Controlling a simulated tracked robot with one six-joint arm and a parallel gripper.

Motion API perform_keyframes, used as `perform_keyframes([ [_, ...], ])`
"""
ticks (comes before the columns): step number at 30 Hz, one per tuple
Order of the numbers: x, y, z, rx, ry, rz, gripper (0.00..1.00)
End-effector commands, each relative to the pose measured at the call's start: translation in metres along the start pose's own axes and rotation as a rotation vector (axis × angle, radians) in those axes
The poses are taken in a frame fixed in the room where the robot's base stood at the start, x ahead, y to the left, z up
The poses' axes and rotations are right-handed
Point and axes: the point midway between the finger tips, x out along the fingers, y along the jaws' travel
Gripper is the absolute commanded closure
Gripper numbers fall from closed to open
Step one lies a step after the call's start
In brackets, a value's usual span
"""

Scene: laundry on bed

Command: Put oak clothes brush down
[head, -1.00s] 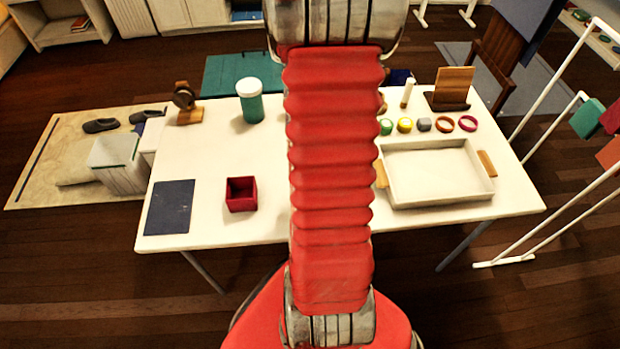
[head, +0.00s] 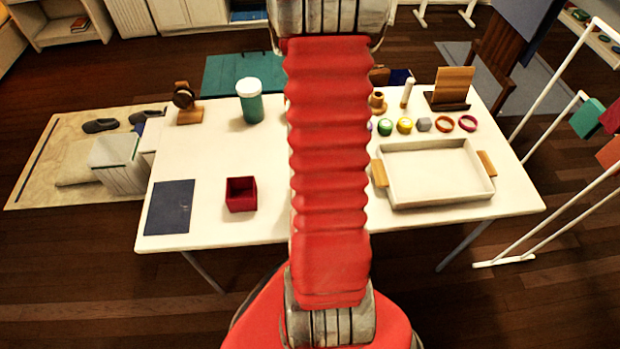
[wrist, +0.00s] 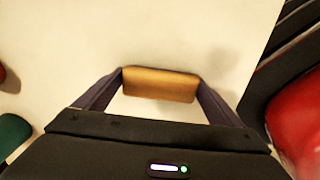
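The oak clothes brush (wrist: 160,84) shows in the wrist view as a plain wooden block. My gripper (wrist: 160,82) has one finger against each end of it and is shut on it. The white table top (wrist: 60,40) lies below the brush. I cannot tell how far above the table it is, or whether it touches. In the head view my red arm hides the brush and the gripper. The white table (head: 260,225) shows on both sides of the arm.
On the table are a red box (head: 241,194), a dark blue mat (head: 169,207), a teal jar (head: 251,103), a watch stand (head: 187,105), a white tray (head: 435,172), several small round items and a wooden tablet stand (head: 452,88). Bare table lies left of my arm.

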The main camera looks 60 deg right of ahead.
Motion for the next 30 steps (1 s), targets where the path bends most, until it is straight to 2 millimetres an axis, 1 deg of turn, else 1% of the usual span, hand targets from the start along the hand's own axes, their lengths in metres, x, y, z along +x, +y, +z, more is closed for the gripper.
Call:
perform_keyframes([
  [1,0.000,-0.001,0.000,0.000,0.000,-0.001,0.06],
  [4,0.000,-0.001,0.000,0.000,0.000,-0.002,0.00],
  [12,-0.001,-0.001,0.000,-0.001,0.000,-0.002,0.00],
  [17,-0.007,0.000,0.000,-0.001,0.000,-0.001,0.00],
  [23,-0.027,0.001,0.000,-0.001,0.000,0.002,0.00],
  [30,-0.058,0.001,0.000,-0.001,0.000,0.003,0.00],
])
